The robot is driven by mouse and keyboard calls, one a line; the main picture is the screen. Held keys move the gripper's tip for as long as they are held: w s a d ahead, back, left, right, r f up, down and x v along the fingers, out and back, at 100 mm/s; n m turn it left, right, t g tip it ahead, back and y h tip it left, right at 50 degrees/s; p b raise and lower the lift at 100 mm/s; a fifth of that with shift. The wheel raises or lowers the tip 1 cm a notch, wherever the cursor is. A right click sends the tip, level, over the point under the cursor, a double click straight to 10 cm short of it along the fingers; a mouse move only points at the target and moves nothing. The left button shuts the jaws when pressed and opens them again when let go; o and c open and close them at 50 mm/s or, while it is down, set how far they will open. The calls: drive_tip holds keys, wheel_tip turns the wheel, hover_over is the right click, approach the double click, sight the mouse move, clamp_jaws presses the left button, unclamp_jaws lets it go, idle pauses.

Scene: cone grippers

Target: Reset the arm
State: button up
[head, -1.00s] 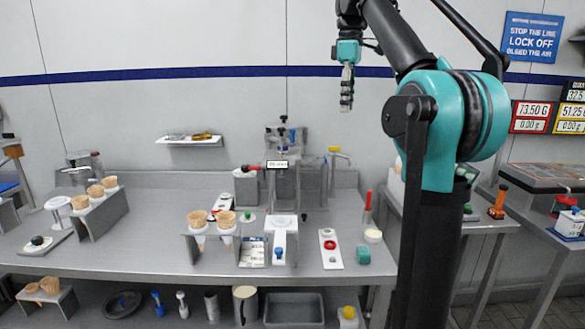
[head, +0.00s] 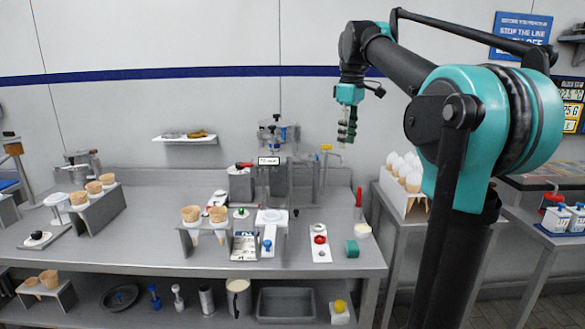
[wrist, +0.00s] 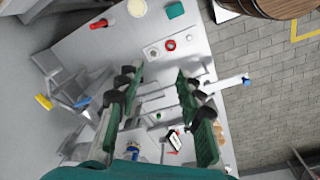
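My gripper (head: 347,130) hangs from my raised arm in the head view, above the right part of the steel table and well clear of it. In the wrist view my gripper (wrist: 150,110) has its two green fingers wide apart, with nothing between them but the table far below. It is open and empty.
The steel table (head: 130,255) carries cones in a holder (head: 190,240), a white plate with red and white buttons (head: 320,250) and a teal block (head: 352,249). A dispenser (head: 270,185) stands at the back. White cones stand in a rack (head: 410,205) at right.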

drive_tip(key=s+d+f+m+t, duration=0.1)
drive_tip(key=s+f+m, duration=0.2)
drive_tip(key=s+f, duration=0.5)
drive_tip(key=s+d+f+m+t, duration=0.1)
drive_tip(key=s+f+m, duration=0.3)
drive_tip(key=f, duration=1.5)
drive_tip(key=s+d+f+m+t, duration=0.1)
drive_tip(key=s+f+m, duration=0.2)
drive_tip(key=s+f, duration=0.9)
wheel_tip(320, 180, down, 2)
drive_tip(key=shift+f+m, duration=0.25)
drive_tip(key=shift+m, duration=0.05)
drive_tip(key=shift+c, duration=0.4)
